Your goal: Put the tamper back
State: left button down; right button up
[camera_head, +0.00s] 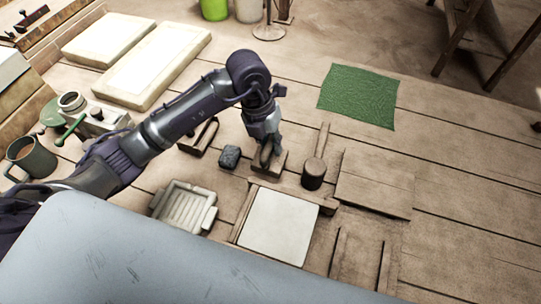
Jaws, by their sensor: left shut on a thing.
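My left gripper (267,152) reaches in from the left with its fingers pointing down at the middle of the table. It is shut on the upper part of a small wooden block (279,169), which appears to be the tamper. The gripper hides much of it, and I cannot tell whether its base touches the table. A pale square tile (278,226) lies in a wooden frame in front. My right gripper is not in view.
A dark rough block (229,157) and a wooden tool with a looped handle (199,137) lie left of the gripper. A grey ribbed tray (184,206) is at front left. A green mat (358,95) lies behind right. The right table boards are mostly clear.

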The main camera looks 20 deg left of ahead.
aim_at(271, 155)
pick_arm(q)
jog(key=shift+a+x, duration=0.25)
jog(key=shift+x, duration=1)
jog(key=shift+a+x, duration=0.25)
jog(key=shift+x, duration=1)
jog(key=shift+w+f, duration=0.1)
jog(key=shift+f, duration=0.1)
jog(key=c, duration=1.1)
grip_release()
jog(key=v, duration=1.2)
jog(key=shift+r+b, duration=0.15)
jog(key=shift+b, duration=0.2)
